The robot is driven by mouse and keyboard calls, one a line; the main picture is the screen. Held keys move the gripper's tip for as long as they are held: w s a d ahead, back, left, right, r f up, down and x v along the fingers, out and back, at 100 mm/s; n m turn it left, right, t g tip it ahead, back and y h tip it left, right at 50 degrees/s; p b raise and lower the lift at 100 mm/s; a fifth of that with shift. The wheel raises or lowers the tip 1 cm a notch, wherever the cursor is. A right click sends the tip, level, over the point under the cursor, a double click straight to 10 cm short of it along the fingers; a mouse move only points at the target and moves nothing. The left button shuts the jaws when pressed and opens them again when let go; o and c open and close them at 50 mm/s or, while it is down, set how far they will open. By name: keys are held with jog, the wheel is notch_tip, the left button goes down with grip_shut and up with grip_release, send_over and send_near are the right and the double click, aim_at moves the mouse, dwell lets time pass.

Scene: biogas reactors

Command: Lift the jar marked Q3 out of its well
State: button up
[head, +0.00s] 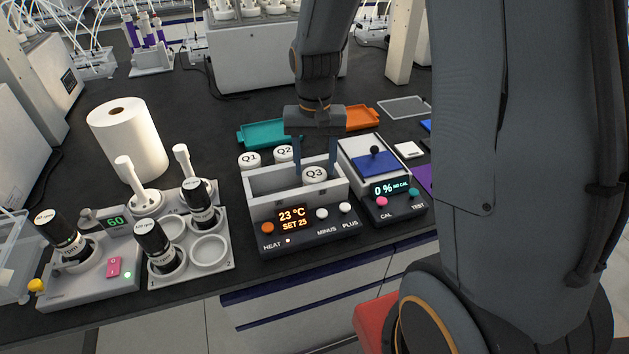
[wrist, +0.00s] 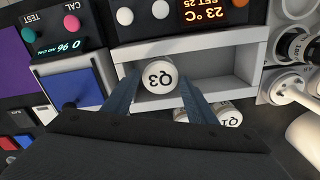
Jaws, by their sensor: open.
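The jar marked Q3 (head: 315,174) has a white lid with black lettering and sits in the right part of the white heater block (head: 262,207). Its lid also shows in the wrist view (wrist: 158,78). My gripper (head: 316,172) points down over the block with its fingers apart, one on each side of the Q3 lid. In the wrist view the open fingers (wrist: 158,92) flank the lid, and I cannot tell whether they touch it. The jar's lower body is hidden in the block.
Jars Q1 (head: 249,160) and Q2 (head: 284,153) stand just behind the block. A meter box with a blue plate (head: 376,163) is close on the right. Teal (head: 258,134) and orange (head: 362,118) trays lie behind. A paper roll (head: 126,140) and bottle racks (head: 192,260) stand left.

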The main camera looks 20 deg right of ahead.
aim_at(315, 174)
jog(key=shift+f+p, duration=1.1)
jog(key=shift+f, duration=1.85)
jog(key=c, duration=0.8)
